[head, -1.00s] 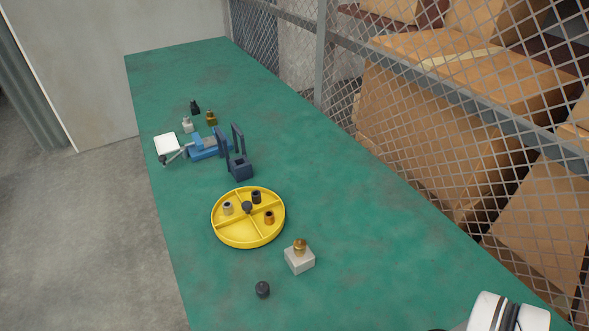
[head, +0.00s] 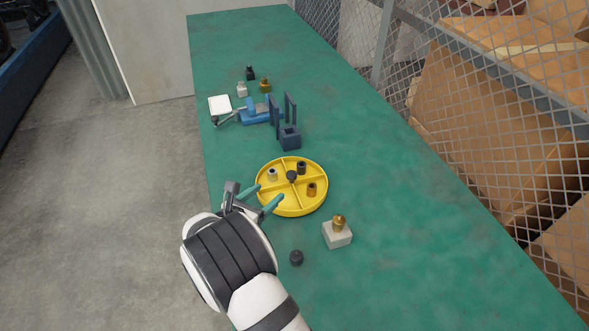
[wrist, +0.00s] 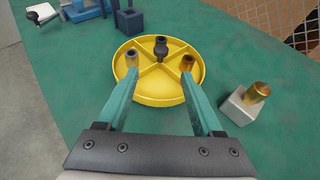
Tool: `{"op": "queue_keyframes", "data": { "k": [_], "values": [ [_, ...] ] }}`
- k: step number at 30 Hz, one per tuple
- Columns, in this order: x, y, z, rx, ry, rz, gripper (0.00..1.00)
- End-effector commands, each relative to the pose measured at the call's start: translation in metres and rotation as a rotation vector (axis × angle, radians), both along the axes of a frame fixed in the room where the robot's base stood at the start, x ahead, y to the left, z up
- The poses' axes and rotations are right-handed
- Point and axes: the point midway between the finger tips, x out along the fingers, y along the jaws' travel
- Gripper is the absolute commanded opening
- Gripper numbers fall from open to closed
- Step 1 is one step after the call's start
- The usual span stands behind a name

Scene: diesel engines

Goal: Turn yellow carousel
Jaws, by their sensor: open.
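The yellow carousel (head: 291,208) is a round, shallow tray with dividers and a dark central knob (head: 292,176). It lies on the green table. A grey cylinder (head: 272,174), a black cylinder (head: 301,167) and a brass cylinder (head: 312,189) stand in its compartments. My gripper (head: 265,195) is open and empty at the carousel's near left edge. In the wrist view the carousel (wrist: 160,97) lies ahead, with its near rim between the two teal fingers (wrist: 160,85). I cannot tell whether the fingers touch it.
A pale block (head: 337,236) with a brass part on top stands right of the carousel, and a small black knob (head: 296,258) lies nearer. A dark blue fixture (head: 289,138) and a blue device (head: 254,116) stand behind. The table's right side is clear.

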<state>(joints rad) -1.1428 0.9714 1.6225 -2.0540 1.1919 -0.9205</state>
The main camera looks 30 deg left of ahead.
Motion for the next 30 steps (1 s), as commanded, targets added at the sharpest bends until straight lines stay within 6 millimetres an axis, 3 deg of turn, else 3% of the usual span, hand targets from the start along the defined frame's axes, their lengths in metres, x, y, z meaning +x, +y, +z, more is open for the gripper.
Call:
{"op": "queue_keyframes", "data": {
  "k": [6,12,17,25,30],
  "values": [
    [0.063,-0.003,-0.026,0.003,0.001,-0.009,0.68],
    [0.102,-0.002,-0.043,0.003,0.001,-0.007,0.68],
    [0.114,-0.002,-0.047,0.003,0.001,-0.006,0.68],
    [0.116,-0.002,-0.048,0.003,0.001,-0.006,0.68],
    [0.116,-0.002,-0.048,0.003,0.001,-0.006,0.37]
  ]
}}
